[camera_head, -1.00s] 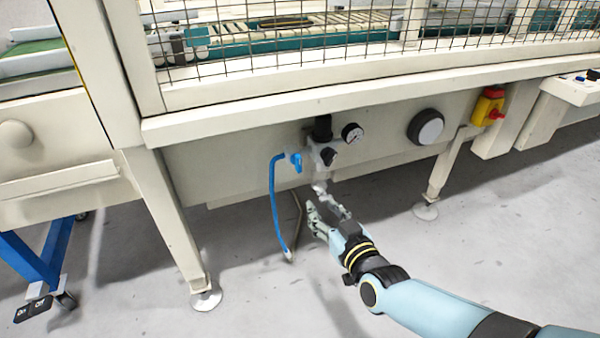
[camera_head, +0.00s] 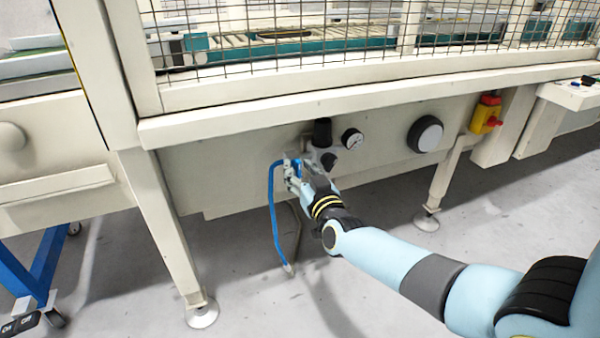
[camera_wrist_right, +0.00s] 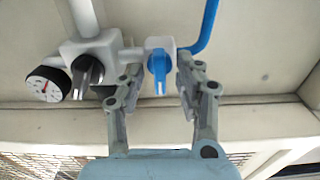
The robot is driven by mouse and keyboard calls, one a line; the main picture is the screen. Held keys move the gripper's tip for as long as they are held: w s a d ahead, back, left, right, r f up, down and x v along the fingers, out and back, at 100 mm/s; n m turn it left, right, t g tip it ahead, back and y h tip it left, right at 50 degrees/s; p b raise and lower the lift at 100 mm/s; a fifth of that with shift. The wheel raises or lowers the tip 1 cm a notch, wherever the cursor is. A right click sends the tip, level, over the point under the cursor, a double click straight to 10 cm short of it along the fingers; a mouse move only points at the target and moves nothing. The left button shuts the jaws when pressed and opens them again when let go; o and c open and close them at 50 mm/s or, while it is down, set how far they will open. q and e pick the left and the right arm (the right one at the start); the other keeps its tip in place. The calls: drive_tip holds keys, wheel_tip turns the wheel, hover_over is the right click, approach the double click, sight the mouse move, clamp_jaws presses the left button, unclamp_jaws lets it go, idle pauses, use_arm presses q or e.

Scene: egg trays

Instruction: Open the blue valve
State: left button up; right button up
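The blue valve (camera_wrist_right: 158,66) sits on a small white block in the right wrist view, its lever pointing down in that picture. My right gripper (camera_wrist_right: 158,75) is open, with one finger on each side of the valve. A gap shows between the valve and each fingertip. In the head view my right gripper (camera_head: 290,172) is at the valve's place on the machine's front panel and mostly hides the valve. My left gripper is not in view.
A blue hose (camera_head: 273,220) hangs from the valve fitting. A black knob (camera_wrist_right: 87,72) and a pressure gauge (camera_head: 352,139) are beside the valve. A large round black-and-white knob (camera_head: 426,134) and a red-and-yellow switch (camera_head: 487,115) are farther right.

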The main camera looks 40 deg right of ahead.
clamp_jaws()
